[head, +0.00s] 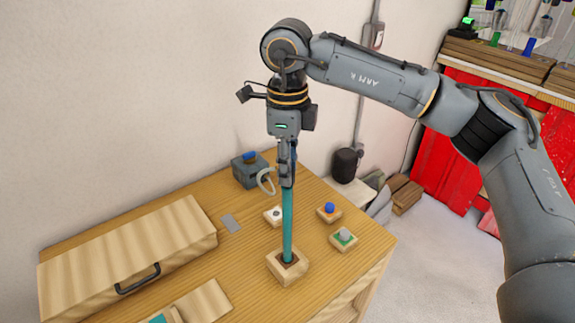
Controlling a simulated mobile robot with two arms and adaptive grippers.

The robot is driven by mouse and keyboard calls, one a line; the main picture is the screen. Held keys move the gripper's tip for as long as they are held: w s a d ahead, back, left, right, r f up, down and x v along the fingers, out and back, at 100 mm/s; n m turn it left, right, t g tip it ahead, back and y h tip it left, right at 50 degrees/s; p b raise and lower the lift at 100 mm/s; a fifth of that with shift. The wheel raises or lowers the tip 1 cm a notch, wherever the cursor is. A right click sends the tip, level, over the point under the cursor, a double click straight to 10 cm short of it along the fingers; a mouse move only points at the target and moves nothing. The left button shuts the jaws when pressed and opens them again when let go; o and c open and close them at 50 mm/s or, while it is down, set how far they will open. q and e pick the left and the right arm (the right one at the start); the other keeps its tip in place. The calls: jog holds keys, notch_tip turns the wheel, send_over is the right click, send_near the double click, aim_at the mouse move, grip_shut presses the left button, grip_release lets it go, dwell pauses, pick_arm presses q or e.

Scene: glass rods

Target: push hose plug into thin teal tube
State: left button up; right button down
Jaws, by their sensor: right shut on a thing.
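The thin teal tube (287,222) stands upright in a square wooden holder (290,271) on the table. My right gripper (287,180) points straight down at the tube's top end and is shut on the hose plug, which is mostly hidden between the fingers. A pale hose (265,181) loops from the gripper's left side toward a grey box with a blue knob (247,172). Whether the plug touches or sits inside the tube cannot be told, as the fingers cover the tube's top. My left gripper is not in view.
Small wooden blocks stand near the tube: one with a white top (274,214), one with a blue ball (329,211), one with a grey-green top (344,238). A wooden case (130,255) with a black handle fills the left. A small grey plate (230,223) lies flat.

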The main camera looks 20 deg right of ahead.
jog(key=shift+f+b, duration=0.55)
jog(key=shift+f, duration=0.05)
jog(key=c, duration=1.4)
grip_release()
jog(key=shift+o, duration=0.2)
notch_tip(320, 180, up, 11)
jog(key=p, duration=0.6)
jog(key=shift+p, duration=0.35)
